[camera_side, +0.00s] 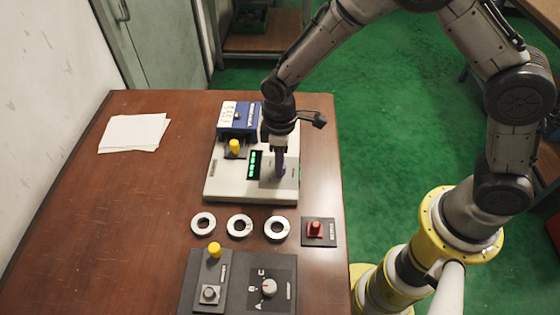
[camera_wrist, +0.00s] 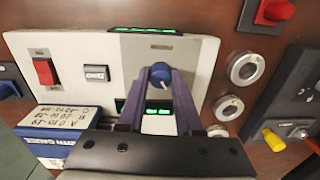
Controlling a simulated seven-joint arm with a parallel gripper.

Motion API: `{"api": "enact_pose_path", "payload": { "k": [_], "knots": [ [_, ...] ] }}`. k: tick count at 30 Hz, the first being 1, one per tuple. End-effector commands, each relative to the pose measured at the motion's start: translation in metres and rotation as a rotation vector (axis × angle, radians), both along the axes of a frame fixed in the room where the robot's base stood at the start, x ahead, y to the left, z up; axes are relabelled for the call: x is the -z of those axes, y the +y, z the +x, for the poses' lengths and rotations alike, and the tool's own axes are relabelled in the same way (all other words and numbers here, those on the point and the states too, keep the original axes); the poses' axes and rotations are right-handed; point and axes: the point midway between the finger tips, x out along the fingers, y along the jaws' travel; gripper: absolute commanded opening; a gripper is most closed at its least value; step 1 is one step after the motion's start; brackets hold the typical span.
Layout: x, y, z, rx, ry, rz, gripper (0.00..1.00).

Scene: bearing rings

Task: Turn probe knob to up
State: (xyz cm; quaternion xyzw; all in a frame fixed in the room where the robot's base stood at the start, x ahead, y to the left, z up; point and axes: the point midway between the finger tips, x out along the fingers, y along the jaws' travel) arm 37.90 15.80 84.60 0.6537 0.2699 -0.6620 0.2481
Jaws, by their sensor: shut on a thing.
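A round blue knob (camera_wrist: 160,75) sits on the grey panel of a white instrument (camera_wrist: 206,62), which also shows in the side view (camera_side: 225,190). My gripper (camera_wrist: 161,80) points down at this panel, with its two purple fingers closed around the blue knob. In the side view my gripper (camera_side: 279,174) hides the knob. No label naming the knob is readable, and its pointing direction is unclear. A second, pale knob (camera_side: 268,288) stands on a dark panel at the front, apart from my gripper.
Three metal rings (camera_side: 239,225) lie in a row in front of the instrument, beside a red button box (camera_side: 318,230). A yellow-knobbed dark fixture (camera_side: 214,250) stands nearer. A blue box (camera_side: 240,116) is at the instrument's back. Papers (camera_side: 134,132) lie left; the table between is clear.

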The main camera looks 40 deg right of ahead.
Motion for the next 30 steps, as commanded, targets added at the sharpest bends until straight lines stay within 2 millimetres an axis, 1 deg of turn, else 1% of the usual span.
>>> {"api": "enact_pose_path", "payload": {
  "k": [6,12,18,30],
  "knots": [
    [0.0000,-0.0001,-0.0007,-0.137,0.002,-0.001,0.00],
    [-0.0001,0.0000,-0.0006,-0.212,0.002,-0.001,0.00],
    [0.0000,-0.0001,-0.0007,-0.244,0.002,-0.001,0.00],
    [0.0001,0.0000,-0.0006,-0.249,0.003,-0.001,0.00]
  ]
}}
